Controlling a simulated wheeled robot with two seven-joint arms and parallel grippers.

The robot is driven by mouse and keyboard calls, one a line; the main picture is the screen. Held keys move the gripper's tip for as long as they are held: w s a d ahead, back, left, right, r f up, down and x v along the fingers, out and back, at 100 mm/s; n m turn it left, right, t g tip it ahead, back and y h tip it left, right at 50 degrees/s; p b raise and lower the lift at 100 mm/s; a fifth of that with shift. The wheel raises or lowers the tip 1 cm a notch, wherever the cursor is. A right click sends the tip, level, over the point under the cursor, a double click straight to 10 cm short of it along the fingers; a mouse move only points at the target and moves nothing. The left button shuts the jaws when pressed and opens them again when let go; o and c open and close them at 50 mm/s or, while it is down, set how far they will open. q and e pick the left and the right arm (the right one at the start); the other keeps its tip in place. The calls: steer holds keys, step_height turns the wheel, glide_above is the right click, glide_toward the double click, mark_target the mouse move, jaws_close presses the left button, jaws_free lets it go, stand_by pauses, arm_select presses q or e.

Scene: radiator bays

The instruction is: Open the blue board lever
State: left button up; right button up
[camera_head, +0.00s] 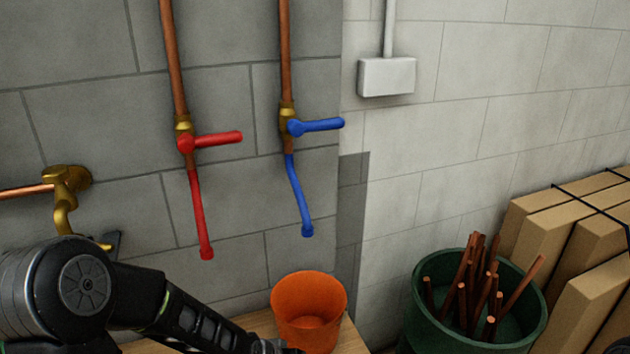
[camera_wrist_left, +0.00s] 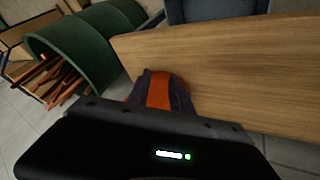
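The blue lever (camera_head: 320,125) sits on a brass valve on a copper pipe in the head view. Its handle sticks out to the right, nearly level, across the pipe. A blue spout (camera_head: 298,195) hangs below it. My left arm comes in from the lower left, and its gripper end (camera_head: 272,347) is low, well below the lever and apart from it. In the left wrist view, dark finger-like shapes (camera_wrist_left: 160,92) flank an orange patch. My right gripper is not in view.
A red lever (camera_head: 220,139) with a red spout is left of the blue one. An orange bucket (camera_head: 308,300) stands on a wooden bench (camera_head: 350,340) below. A brass tap (camera_head: 66,190) is far left. A green bin (camera_head: 425,310) of copper pieces and boxes (camera_head: 545,235) are right.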

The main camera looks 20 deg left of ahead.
arm_select(q)
steer(key=s+d+f+g+p, duration=0.1)
steer(key=s+d+f, duration=0.2)
steer(key=s, duration=0.3)
steer(key=s+d+f+g+h+p, duration=0.1)
steer(key=s+d+f+g+p, duration=0.1)
steer(key=s+d+f, duration=0.2)
steer(key=s+d+f+g+p, duration=0.2)
steer(key=s+d+f, duration=0.2)
steer(key=s, duration=0.5)
steer(key=shift+d, duration=0.35)
steer(key=shift+o, duration=0.5)
steer(key=shift+s, duration=0.1)
